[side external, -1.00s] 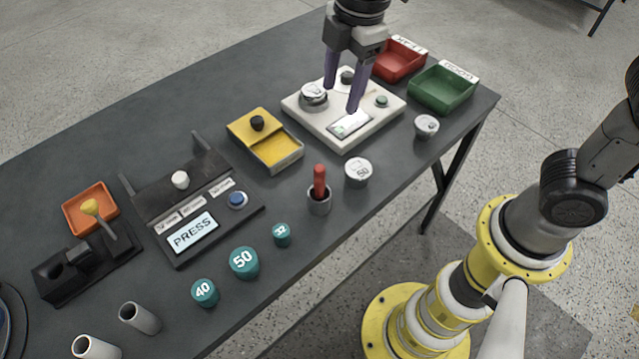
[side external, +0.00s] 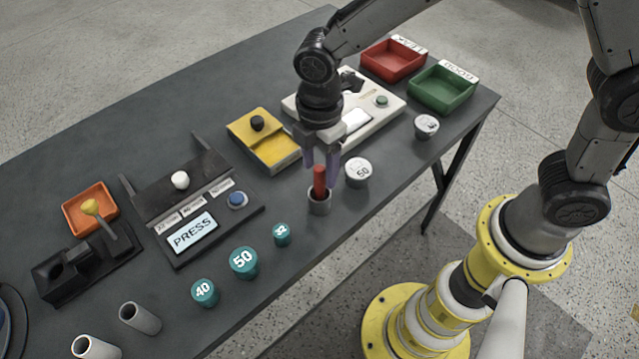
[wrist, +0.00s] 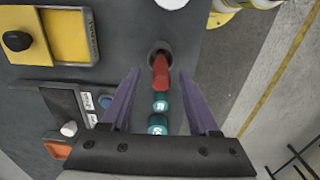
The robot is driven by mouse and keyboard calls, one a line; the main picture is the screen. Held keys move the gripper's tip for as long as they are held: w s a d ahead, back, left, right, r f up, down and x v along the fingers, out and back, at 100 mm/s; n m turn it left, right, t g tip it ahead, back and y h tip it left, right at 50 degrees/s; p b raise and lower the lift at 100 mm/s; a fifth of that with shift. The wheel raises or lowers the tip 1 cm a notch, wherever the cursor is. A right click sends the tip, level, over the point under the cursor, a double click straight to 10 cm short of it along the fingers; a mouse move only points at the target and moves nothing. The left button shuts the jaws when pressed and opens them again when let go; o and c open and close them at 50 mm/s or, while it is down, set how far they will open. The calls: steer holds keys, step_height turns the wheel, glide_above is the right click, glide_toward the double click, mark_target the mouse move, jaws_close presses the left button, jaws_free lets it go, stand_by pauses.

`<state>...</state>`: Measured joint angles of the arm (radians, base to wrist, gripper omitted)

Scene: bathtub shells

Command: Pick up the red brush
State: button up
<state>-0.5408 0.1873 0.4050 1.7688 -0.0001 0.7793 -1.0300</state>
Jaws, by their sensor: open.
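The red brush (side external: 319,178) stands upright in a small grey cup (side external: 319,204) near the table's front edge, with its red handle pointing up. My gripper (side external: 321,174) is open above the cup, and its purple fingers come down on either side of the handle in the side view. In the wrist view the red brush (wrist: 160,72) shows ahead of and between the two open fingers (wrist: 160,76), inside the dark mouth of the cup (wrist: 159,48). I cannot tell whether a finger touches the handle.
A silver-topped round weight marked 50 (side external: 358,172) stands close to the cup on the right. Teal weights (side external: 244,262) stand to the left. A yellow box (side external: 264,140) and a white scale (side external: 378,118) lie behind. The table's front edge is near.

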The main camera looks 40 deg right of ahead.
mark_target(319, 183)
step_height(319, 183, down, 5)
steer(key=shift+r, duration=0.1)
jaws_close()
stand_by(0.4)
